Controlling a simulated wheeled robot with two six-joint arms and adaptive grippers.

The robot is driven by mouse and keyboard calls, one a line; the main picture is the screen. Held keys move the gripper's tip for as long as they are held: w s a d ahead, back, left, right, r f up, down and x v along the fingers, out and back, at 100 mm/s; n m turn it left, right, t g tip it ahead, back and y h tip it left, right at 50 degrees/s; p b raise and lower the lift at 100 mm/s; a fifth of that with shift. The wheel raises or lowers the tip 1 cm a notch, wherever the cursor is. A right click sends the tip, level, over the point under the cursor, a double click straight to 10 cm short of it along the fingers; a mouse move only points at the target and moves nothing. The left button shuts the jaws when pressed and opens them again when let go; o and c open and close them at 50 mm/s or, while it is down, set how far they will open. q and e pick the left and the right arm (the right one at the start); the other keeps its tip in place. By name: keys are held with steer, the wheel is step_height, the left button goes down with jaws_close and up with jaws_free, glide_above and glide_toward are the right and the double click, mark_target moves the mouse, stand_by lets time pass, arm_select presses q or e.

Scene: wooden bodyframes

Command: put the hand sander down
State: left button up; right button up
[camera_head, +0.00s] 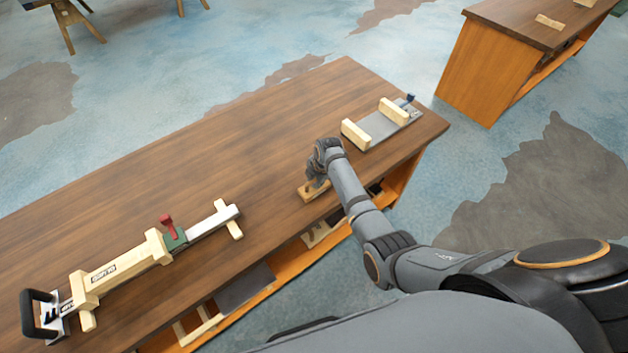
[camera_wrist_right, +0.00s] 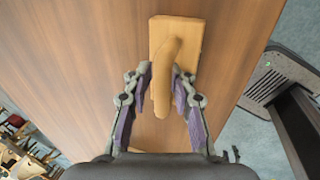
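The hand sander (camera_head: 309,193) is a flat wooden block with a rounded wooden handle. It is at the front edge of the brown workbench (camera_head: 230,130), level with the top; whether a small gap lies under it I cannot tell. My right gripper (camera_head: 318,178) is over it. In the right wrist view, the fingers of the right gripper (camera_wrist_right: 163,76) are closed on both sides of the handle of the hand sander (camera_wrist_right: 190,42). The gripper partly hides the sander in the head view. My left gripper is in neither view.
A grey-and-wood clamping jig (camera_head: 378,126) lies right of the sander. A long wooden frame with a red-handled clamp (camera_head: 150,252) lies on the left. The bench between them is clear. An open orange shelf (camera_head: 270,285) is below the front edge. Another bench (camera_head: 500,65) stands behind right.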

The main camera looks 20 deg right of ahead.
steer(key=shift+o, duration=0.3)
steer(key=shift+a, duration=0.1)
steer(key=shift+r, duration=0.35)
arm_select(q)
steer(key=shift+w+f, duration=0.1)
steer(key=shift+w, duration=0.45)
arm_select(e)
steer(key=v, duration=1.1)
steer(key=shift+r, duration=0.35)
steer(key=shift+s, duration=0.1)
